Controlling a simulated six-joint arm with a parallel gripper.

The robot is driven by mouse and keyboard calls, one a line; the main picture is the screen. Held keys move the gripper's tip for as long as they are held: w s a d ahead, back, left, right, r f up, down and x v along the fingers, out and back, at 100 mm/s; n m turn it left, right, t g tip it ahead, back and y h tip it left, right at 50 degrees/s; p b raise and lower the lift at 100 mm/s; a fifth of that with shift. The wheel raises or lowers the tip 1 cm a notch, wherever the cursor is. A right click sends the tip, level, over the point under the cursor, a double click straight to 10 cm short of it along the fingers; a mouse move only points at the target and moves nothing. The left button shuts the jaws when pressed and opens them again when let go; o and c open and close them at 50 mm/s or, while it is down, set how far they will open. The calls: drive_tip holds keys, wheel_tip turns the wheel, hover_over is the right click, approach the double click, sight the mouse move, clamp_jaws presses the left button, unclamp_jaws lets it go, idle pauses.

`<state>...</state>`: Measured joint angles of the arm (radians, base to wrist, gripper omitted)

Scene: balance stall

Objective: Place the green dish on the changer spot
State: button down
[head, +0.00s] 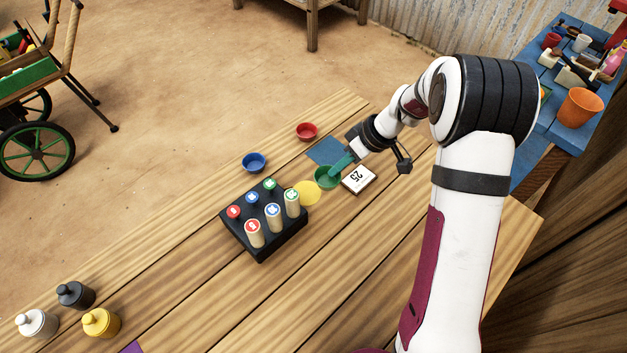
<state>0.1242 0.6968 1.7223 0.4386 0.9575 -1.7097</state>
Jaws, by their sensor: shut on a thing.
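The green dish (324,182) is a small round bowl near the middle of the wooden table. My gripper (334,171) reaches in from the right and is shut on its rim. I cannot tell whether the dish touches the tabletop or hangs just above it. A flat yellow round spot (306,194) lies just left of and below the dish in the picture. A flat blue square (325,151) lies behind it, partly hidden by my gripper. Nothing visible labels either mark as the changer spot.
A black block (264,243) with several coloured-top pegs stands close left of the yellow spot. A blue dish (254,162) and a red dish (307,131) sit behind. A white "25" card (358,179) lies right of the green dish. Weights (76,295) stand at the front left.

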drive_tip(key=a+f, duration=0.1)
drive_tip(key=w+a+f, duration=0.1)
drive_tip(key=a, duration=0.1)
drive_tip(key=a+f, duration=0.1)
drive_tip(key=shift+w+a+f, duration=0.1)
drive_tip(key=shift+w+a, duration=0.25)
drive_tip(key=shift+a, duration=0.05)
drive_tip(key=shift+f, duration=2)
drive_tip(key=c, duration=1)
unclamp_jaws()
drive_tip(key=shift+f, duration=0.1)
drive_tip(key=shift+c, duration=0.2)
